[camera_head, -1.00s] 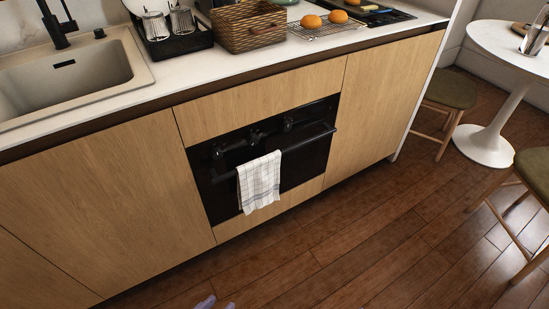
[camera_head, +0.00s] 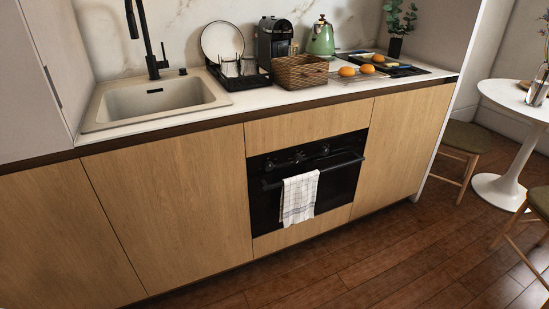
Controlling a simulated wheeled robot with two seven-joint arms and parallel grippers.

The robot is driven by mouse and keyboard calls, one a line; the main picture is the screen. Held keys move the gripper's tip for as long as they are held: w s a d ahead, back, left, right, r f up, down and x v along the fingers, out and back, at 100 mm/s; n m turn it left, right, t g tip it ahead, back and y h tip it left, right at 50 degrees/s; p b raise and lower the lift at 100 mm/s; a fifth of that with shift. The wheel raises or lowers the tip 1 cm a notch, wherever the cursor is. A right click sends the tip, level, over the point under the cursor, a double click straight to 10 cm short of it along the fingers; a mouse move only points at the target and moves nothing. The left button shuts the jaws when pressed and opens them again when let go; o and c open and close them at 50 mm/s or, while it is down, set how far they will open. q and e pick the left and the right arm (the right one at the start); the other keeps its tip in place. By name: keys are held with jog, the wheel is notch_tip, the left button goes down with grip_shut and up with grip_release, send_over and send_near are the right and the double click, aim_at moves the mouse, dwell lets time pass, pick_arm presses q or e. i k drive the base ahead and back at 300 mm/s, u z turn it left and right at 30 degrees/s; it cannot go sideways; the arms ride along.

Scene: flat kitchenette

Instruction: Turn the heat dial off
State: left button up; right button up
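The black oven (camera_head: 262,207) is built into the wooden cabinet front below the counter, right of the picture's middle. Its dark dials (camera_head: 299,156) sit in a row on the panel along its top; they are too small to tell which is the heat dial or how each is turned. A bar handle (camera_head: 335,167) runs across below the dials, and a white checked towel (camera_head: 299,198) hangs over it. Neither of my grippers is in view.
The counter (camera_head: 215,112) holds a sink (camera_head: 160,100), dish rack, coffee machine (camera_head: 275,38), basket (camera_head: 300,72), green kettle (camera_head: 321,38) and oranges. A white round table (camera_head: 505,98) and stools (camera_head: 470,138) stand at the right. The wooden floor (camera_head: 390,260) before the oven is clear.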

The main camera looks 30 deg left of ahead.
aim_at(297, 158)
jog(key=u, duration=1.05)
jog(key=i, duration=0.95)
jog(key=u, duration=0.65)
